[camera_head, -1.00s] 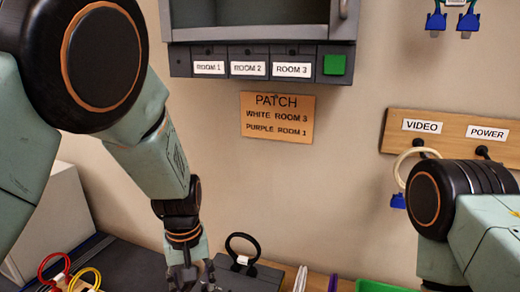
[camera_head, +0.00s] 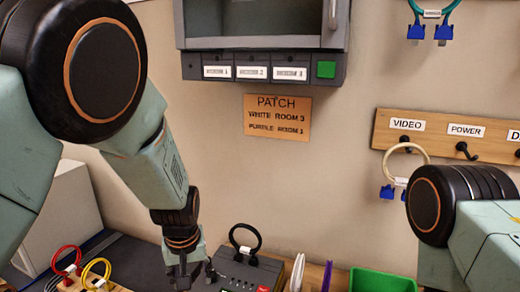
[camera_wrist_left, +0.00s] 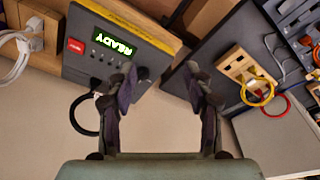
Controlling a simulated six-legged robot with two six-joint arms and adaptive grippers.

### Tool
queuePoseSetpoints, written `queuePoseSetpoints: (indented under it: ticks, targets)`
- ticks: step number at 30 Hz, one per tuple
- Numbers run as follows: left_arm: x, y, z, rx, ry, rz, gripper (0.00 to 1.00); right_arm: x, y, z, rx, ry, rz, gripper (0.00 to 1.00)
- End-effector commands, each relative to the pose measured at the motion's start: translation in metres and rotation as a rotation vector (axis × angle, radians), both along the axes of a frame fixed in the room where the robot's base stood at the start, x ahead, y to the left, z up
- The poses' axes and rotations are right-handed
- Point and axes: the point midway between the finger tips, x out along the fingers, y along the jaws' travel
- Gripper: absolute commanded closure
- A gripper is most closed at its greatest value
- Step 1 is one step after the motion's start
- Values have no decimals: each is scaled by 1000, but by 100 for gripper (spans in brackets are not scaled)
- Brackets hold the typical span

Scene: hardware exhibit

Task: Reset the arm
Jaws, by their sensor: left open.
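My left arm comes in from the left in the head view and hangs down in front of the wall. Its gripper (camera_head: 188,274) is low in the picture, just left of a dark tester box (camera_head: 240,270). In the left wrist view my left gripper (camera_wrist_left: 162,85) has its two fingers apart with nothing between them. The tester box (camera_wrist_left: 90,45) there shows a green READY display and a red button, beside the left finger. My right arm shows at the right edge of the head view; its gripper is out of the picture.
Red and yellow cable loops (camera_head: 95,272) sit on a wooden block at lower left. A black cable loop (camera_head: 245,238) stands at the tester. A green bin (camera_head: 383,281) is at lower right. A wall rack (camera_head: 440,135) holds a white cable (camera_head: 405,165). A PATCH sign (camera_head: 277,117) hangs mid-wall.

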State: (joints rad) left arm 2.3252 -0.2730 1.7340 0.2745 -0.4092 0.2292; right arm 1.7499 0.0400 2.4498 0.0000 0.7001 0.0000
Motion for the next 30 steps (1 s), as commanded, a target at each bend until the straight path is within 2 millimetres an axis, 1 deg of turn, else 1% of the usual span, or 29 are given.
queuePoseSetpoints:
  ticks: [4,6,8,9,11,12,14,15,17,18,20,21,23,24,26,27,29,30]
  targets:
    - [1,14,-14,35,-77,-47,48,0,0,-3,0,0,0,29]
    - [-3,22,-31,53,-110,-76,48,0,0,-11,0,0,0,29]
    - [-12,31,-55,67,-134,-103,48,0,0,-20,0,0,0,29]
    - [-22,37,-76,75,-143,-124,48,0,0,-30,0,0,0,29]
    - [-39,47,-108,90,-156,-149,48,0,0,-45,0,0,0,29]
    - [-51,51,-128,94,-162,-167,48,0,0,-54,0,0,0,29]
    - [-69,57,-155,97,-164,-193,48,0,0,-68,0,1,0,29]
    - [-82,60,-172,97,-163,-208,48,0,0,-76,0,1,0,29]
    - [-101,63,-196,94,-157,-225,48,0,0,-89,0,1,0,29]
    - [-115,65,-212,91,-151,-237,48,0,0,-97,0,0,0,29]
    - [-136,68,-234,85,-139,-250,48,0,0,-109,0,0,0,29]
    - [-150,69,-249,79,-127,-258,48,0,0,-117,0,0,0,29]
    - [-172,70,-269,70,-110,-265,48,0,0,-129,0,0,0,29]
    - [-186,71,-282,62,-96,-268,48,0,0,-138,0,0,0,29]
    - [-208,72,-301,50,-70,-270,48,0,0,-150,0,0,0,29]
    - [-222,72,-313,42,-51,-271,48,0,0,-158,0,0,0,29]
    - [-245,73,-330,29,-17,-266,48,0,0,-170,0,0,0,29]
    - [-260,73,-342,19,9,-262,48,0,0,-178,0,0,0,29]
